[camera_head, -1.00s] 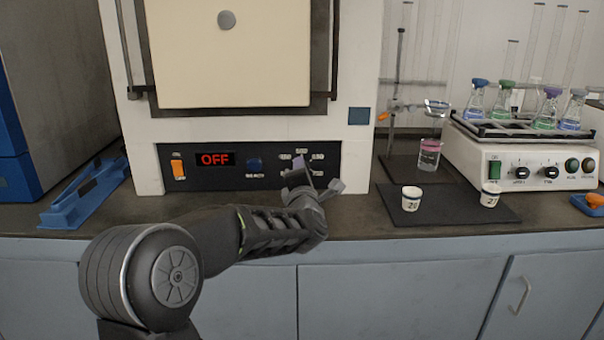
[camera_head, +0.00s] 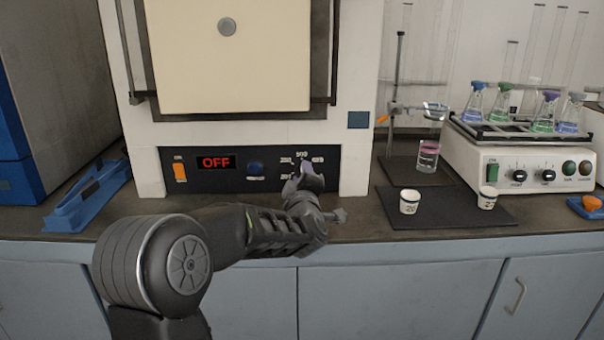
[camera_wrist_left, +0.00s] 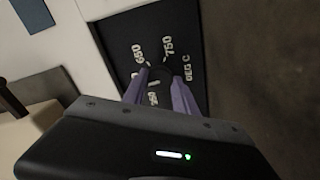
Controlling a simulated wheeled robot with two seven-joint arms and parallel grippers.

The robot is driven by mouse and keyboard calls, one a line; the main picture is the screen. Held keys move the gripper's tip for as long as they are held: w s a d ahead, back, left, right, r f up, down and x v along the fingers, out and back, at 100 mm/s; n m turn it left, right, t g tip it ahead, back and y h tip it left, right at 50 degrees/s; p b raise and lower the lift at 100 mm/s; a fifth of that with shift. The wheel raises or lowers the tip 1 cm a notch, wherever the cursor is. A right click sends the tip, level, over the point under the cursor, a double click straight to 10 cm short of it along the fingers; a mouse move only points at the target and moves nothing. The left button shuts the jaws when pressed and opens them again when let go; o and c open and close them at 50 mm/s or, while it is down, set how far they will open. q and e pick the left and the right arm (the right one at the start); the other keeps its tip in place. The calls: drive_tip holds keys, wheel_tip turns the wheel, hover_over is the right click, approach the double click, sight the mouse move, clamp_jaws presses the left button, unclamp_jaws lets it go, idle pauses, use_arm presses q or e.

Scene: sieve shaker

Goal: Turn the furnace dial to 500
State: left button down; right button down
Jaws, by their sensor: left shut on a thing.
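The furnace (camera_head: 350,160) stands at the back left, with a black control panel (camera_head: 215,184) below its door. The panel's display (camera_head: 216,162) reads OFF in red. The dial (camera_wrist_left: 158,76) is at the right of the panel, mostly hidden by my gripper in the head view. In the left wrist view its printed marks 650 and 750 are legible. My left gripper (camera_head: 304,172) is at the dial, and its purple fingers (camera_wrist_left: 160,93) are shut on it from both sides. The dial's pointer cannot be made out clearly. My right gripper is not in view.
Two white cups (camera_head: 410,201) stand on a dark mat (camera_head: 445,216), near a shaker (camera_head: 520,165) with flasks.

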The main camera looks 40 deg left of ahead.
use_arm(q)
drive_tip(key=shift+m, duration=0.3)
drive_tip(key=c, duration=1)
unclamp_jaws()
drive_tip(key=v, duration=0.7)
drive_tip(key=shift+s+d, duration=0.3)
